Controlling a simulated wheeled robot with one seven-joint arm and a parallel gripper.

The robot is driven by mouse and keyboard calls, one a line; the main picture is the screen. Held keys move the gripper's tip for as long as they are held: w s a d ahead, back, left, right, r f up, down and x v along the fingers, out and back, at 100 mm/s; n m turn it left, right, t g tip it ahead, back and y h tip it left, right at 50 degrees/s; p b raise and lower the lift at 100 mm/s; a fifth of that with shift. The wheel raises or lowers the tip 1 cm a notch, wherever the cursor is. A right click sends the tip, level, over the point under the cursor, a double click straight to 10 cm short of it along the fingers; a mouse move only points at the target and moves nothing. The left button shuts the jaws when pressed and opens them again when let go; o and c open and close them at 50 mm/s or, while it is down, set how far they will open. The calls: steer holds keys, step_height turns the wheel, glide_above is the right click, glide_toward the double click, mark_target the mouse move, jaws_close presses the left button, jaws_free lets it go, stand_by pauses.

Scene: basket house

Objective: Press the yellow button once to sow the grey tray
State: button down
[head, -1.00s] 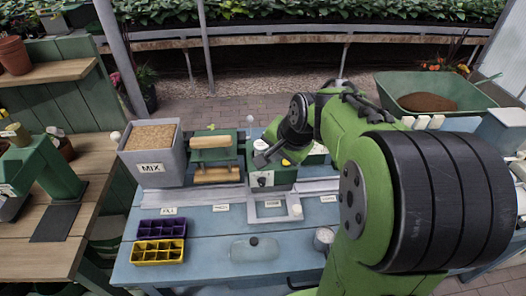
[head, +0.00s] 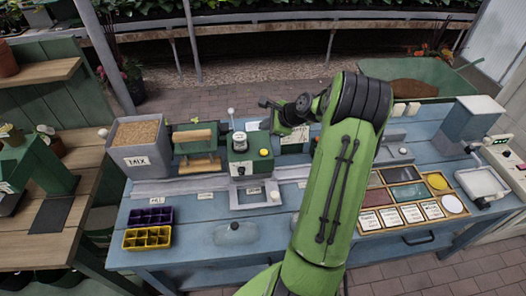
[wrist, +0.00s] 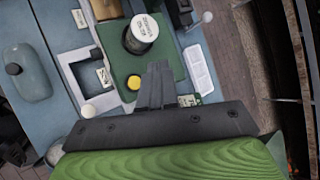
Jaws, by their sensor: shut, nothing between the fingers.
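The yellow button (head: 264,152) sits on the right part of the green sowing machine (head: 240,168), beside a white-lidded jar (head: 239,139). The button also shows in the wrist view (wrist: 133,82), just left of my fingers. My gripper (wrist: 158,70) is shut and empty, over the machine's green top and apart from the button in the picture; its height above is hard to judge. In the head view my gripper (head: 271,128) is behind and slightly right of the button. A pale grey celled tray (wrist: 198,68) lies along the machine's far side, partly covered by my arm in the head view.
A purple tray (head: 150,217) and a yellow tray (head: 147,238) lie at the bench's left. A grey MIX bin (head: 139,160) and a ball-topped lever (head: 231,114) stand nearby. A pale frame (head: 235,194) lies before the machine. A framed board (head: 410,209) lies right.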

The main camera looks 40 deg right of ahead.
steer(key=b, duration=0.6)
glide_above(266, 153)
step_height(266, 153, down, 8)
steer(key=shift+w+r, duration=0.1)
steer(key=shift+r, duration=0.1)
steer(key=shift+f, duration=0.5)
steer(key=shift+f+b, duration=0.1)
steer(key=shift+b, duration=0.2)
stand_by(0.6)
steer(key=shift+f, duration=0.3)
steer(key=shift+f+b, duration=0.4)
steer(key=shift+f, duration=0.2)
stand_by(0.6)
steer(key=shift+r, duration=0.1)
steer(key=shift+r+p, duration=0.95)
steer(key=shift+p, duration=0.05)
